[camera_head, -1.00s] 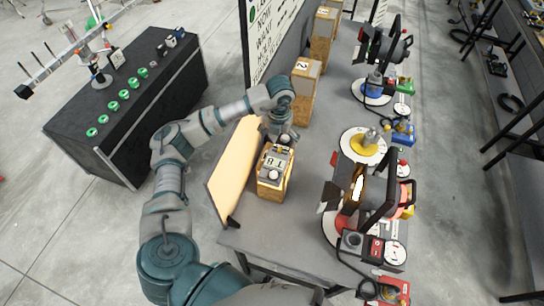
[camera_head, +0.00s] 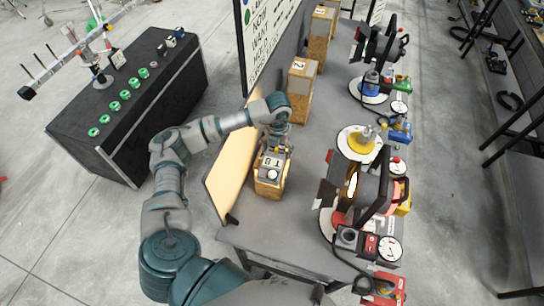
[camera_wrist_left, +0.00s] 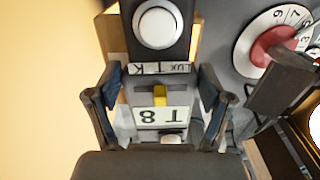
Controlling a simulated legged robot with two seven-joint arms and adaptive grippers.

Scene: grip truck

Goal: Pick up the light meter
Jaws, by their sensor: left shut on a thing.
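The light meter (camera_head: 273,174) is a dark box with a white round dome and a label. It sits on a wooden block (camera_head: 268,189) on the grey table, beside the tan panel. In the left wrist view the light meter (camera_wrist_left: 158,27) shows its white dome, a "LUX" strip and a small display. My left gripper (camera_head: 274,147) reaches in from the far side. In the left wrist view the left gripper's fingers (camera_wrist_left: 158,90) are shut on the meter's body, one on each side. I cannot tell whether it is clear of the block. My right gripper is not in view.
A tan panel (camera_head: 233,172) stands close on the left of the block. Dials and lamp-like devices (camera_head: 358,143) line the table's right side. A wooden block marked 2 (camera_head: 302,90) stands further back. The table front (camera_head: 270,240) is bare.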

